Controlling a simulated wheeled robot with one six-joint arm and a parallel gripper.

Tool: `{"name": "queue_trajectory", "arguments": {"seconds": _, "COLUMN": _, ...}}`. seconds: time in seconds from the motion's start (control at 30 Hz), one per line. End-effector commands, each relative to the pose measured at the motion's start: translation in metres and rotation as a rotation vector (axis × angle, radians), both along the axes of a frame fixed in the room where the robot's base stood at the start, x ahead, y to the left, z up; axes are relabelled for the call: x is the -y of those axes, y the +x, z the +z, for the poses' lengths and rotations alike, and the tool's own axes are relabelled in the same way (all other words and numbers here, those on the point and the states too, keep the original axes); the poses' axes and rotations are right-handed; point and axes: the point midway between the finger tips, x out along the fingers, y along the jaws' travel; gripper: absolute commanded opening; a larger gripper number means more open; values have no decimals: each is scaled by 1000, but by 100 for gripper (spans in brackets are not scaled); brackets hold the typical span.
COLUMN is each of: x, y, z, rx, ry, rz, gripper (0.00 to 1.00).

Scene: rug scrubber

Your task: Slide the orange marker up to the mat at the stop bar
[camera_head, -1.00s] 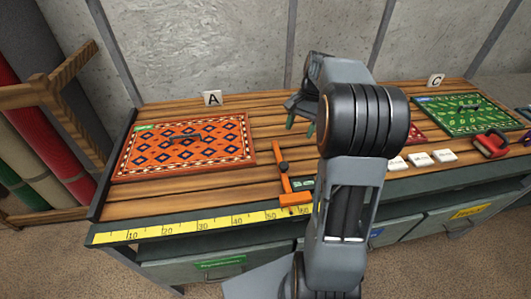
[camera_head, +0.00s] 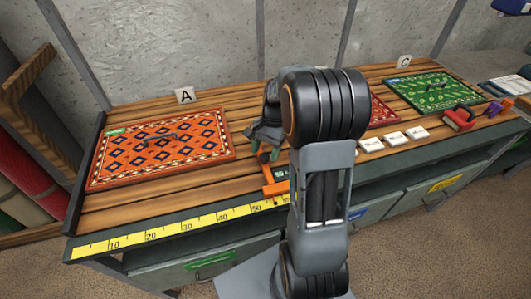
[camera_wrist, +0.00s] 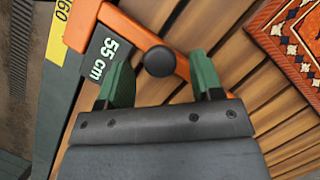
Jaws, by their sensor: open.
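The orange marker (camera_head: 275,187) is an L-shaped slider with a black knob and a dark label reading 55 cm. It sits on the front ruler edge, right of the orange patterned mat (camera_head: 110,170), with bare planks between them. The mat lies close to the dark bar (camera_head: 75,185) at the bench's left end. My gripper (camera_head: 264,143) is over the marker's far end, which it partly hides. In the wrist view the green fingers of my gripper (camera_wrist: 160,82) are open, one on each side near the black knob (camera_wrist: 160,61); contact cannot be told.
A yellow ruler (camera_head: 165,232) runs along the bench's front edge. A green mat (camera_head: 437,92), a red mat partly behind my arm, white blocks (camera_head: 393,139) and a red-handled tool (camera_head: 459,118) are to the right. Signs A (camera_head: 185,95) and C (camera_head: 404,62) stand behind.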

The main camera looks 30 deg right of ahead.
Motion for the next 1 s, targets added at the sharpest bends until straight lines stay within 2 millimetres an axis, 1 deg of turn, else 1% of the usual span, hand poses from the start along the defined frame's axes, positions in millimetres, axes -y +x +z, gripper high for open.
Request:
{"name": "queue_trajectory", "arguments": {"seconds": 0.03, "x": -1, "y": -1, "z": -4, "rx": -1, "ry": 0, "rz": 0, "gripper": 60}}
{"name": "queue_trajectory", "arguments": {"seconds": 0.17, "x": -3, "y": -2, "z": -9, "rx": 0, "ry": 0, "rz": 0, "gripper": 60}}
{"name": "queue_trajectory", "arguments": {"seconds": 0.47, "x": -3, "y": -3, "z": -10, "rx": 1, "ry": -1, "rz": 0, "gripper": 60}}
{"name": "queue_trajectory", "arguments": {"seconds": 0.57, "x": -3, "y": -3, "z": -10, "rx": 1, "ry": -1, "rz": 0, "gripper": 53}}
{"name": "queue_trajectory", "arguments": {"seconds": 0.9, "x": -3, "y": -3, "z": -10, "rx": 1, "ry": -1, "rz": 0, "gripper": 20}}
{"name": "queue_trajectory", "arguments": {"seconds": 1.0, "x": -3, "y": -3, "z": -10, "rx": 0, "ry": 0, "rz": -1, "gripper": 19}}
